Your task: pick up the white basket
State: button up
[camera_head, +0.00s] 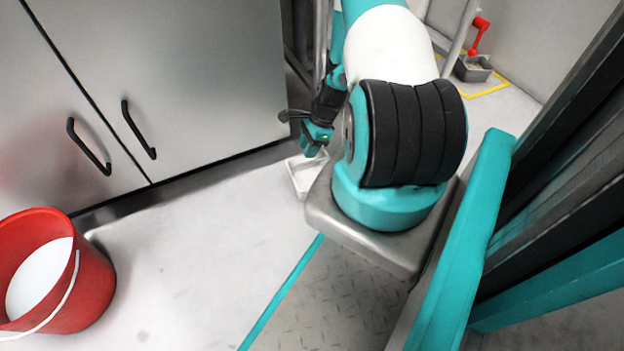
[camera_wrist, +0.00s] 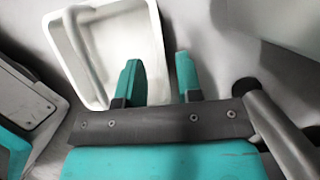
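The white basket (camera_head: 297,181) is on the floor near the base of the grey cabinet, partly hidden behind my arm. It is a shallow rectangular container with a bar handle, and it fills the upper left of the wrist view (camera_wrist: 122,42). My gripper (camera_head: 314,148) hangs just above the basket in the head view. In the wrist view my gripper (camera_wrist: 160,78) is open, with its two fingers apart. The left finger overlaps the basket's inside, and the right finger is outside its right wall. I cannot tell whether the fingers touch the basket.
A red bucket (camera_head: 95,285) with white contents stands at the left. Grey cabinet doors (camera_head: 170,60) with black handles rise behind the basket. A grey box with a red handle (camera_head: 480,35) sits at the far upper right. The floor (camera_head: 190,240) between bucket and basket is clear.

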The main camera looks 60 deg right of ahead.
aim_at(303, 160)
jog(key=b+x, duration=0.3)
jog(key=x, duration=0.2)
jog(key=shift+f, duration=0.2)
jog(key=shift+r, duration=0.1)
grip_shut()
